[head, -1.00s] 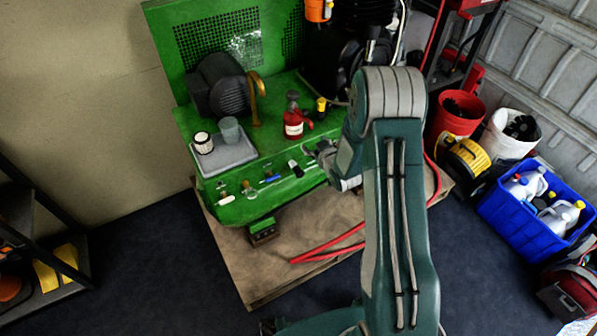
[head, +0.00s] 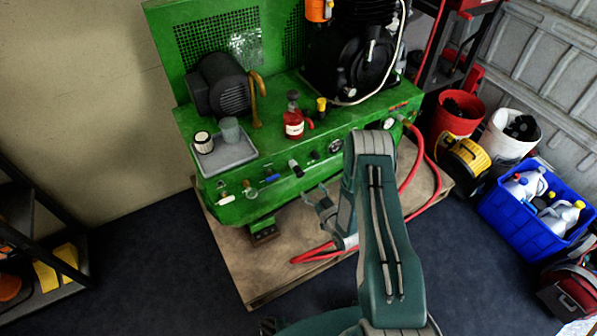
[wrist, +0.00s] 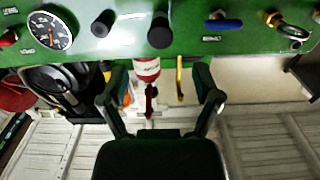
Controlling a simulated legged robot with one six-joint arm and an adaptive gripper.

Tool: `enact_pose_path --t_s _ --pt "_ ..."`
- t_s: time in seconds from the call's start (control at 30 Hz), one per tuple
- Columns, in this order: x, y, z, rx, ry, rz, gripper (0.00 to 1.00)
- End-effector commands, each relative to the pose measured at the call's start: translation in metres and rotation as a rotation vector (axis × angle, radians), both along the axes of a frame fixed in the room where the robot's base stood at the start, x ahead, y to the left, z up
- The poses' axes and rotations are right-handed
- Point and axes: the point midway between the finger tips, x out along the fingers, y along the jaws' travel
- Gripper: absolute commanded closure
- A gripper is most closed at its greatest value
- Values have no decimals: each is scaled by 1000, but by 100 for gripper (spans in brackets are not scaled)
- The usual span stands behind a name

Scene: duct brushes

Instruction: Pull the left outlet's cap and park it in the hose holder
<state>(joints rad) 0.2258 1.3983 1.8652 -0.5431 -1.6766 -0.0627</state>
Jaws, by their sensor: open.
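The green machine's front panel (head: 345,128) carries several fittings. A dark cylindrical cap or knob (head: 296,168) with a pale end sticks out near the middle. A smaller dark knob (head: 314,155) is to its right. In the wrist view two dark cylinders, one left (wrist: 103,23) and one central (wrist: 160,32), stand on the panel. I cannot tell which is the left outlet's cap. No hose holder is clearly identifiable. My gripper (head: 320,196) is open and empty, in front of and apart from the panel; its two fingers also show in the wrist view (wrist: 160,82).
The panel also has a gauge (wrist: 50,31), a blue-handled valve (wrist: 222,22) and a brass ring fitting (wrist: 285,25). A grey tray (head: 222,160) and red bottle (head: 293,124) stand on top. A red hose (head: 405,182) hangs at the right.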

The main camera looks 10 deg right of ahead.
Motion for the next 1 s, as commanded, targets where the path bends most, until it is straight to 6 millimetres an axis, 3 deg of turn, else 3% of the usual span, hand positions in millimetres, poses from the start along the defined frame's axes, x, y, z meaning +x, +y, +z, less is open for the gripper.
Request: enact_pose_path --t_s 0.7,1.0 --pt "75 25 0 -1 -1 1 19" --pt "85 28 0 0 1 0 19"
